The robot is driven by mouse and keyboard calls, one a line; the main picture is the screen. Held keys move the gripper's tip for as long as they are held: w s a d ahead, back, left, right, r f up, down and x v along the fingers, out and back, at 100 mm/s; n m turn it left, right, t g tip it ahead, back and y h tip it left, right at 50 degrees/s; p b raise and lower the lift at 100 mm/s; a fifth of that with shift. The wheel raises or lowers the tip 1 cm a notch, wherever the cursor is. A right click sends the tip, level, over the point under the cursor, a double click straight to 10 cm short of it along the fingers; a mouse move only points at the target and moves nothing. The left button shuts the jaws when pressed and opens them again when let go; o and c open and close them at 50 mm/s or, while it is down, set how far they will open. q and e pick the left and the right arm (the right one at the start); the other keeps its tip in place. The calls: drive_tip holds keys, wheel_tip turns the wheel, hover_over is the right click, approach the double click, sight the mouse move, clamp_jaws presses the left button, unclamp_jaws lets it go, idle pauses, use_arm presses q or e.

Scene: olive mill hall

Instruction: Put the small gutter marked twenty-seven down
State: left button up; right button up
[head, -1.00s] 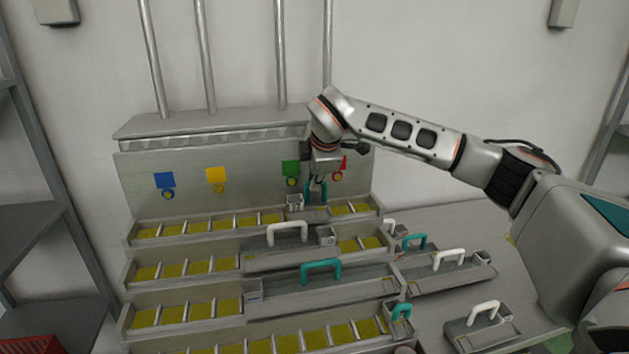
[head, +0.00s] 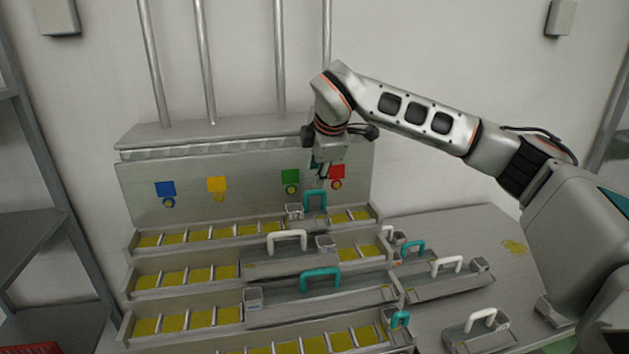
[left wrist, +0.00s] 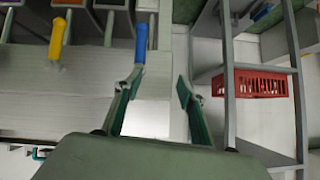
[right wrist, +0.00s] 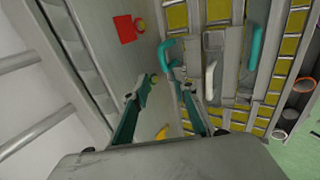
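A small grey gutter with a teal handle (head: 314,194) sits in the topmost channel row, towards its right end. Its handle also shows in the right wrist view (right wrist: 170,50). I cannot read a number on it. My right gripper (head: 320,178) is just above that handle; in the right wrist view its fingers (right wrist: 160,80) are apart with nothing between them, and the handle lies beyond the tips. My left gripper (left wrist: 159,80) is open and empty; it is not in the head view.
Gutters with white handles (head: 287,238) and teal handles (head: 320,278) sit in the lower rows. A white-handled gutter (head: 478,330) stands on the table at right. A back panel (head: 240,182) with coloured tags rises behind the rows. A red crate (left wrist: 262,84) is on a shelf.

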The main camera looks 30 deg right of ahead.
drive_tip(key=v, duration=0.5)
drive_tip(key=shift+r, duration=0.1)
idle(0.6)
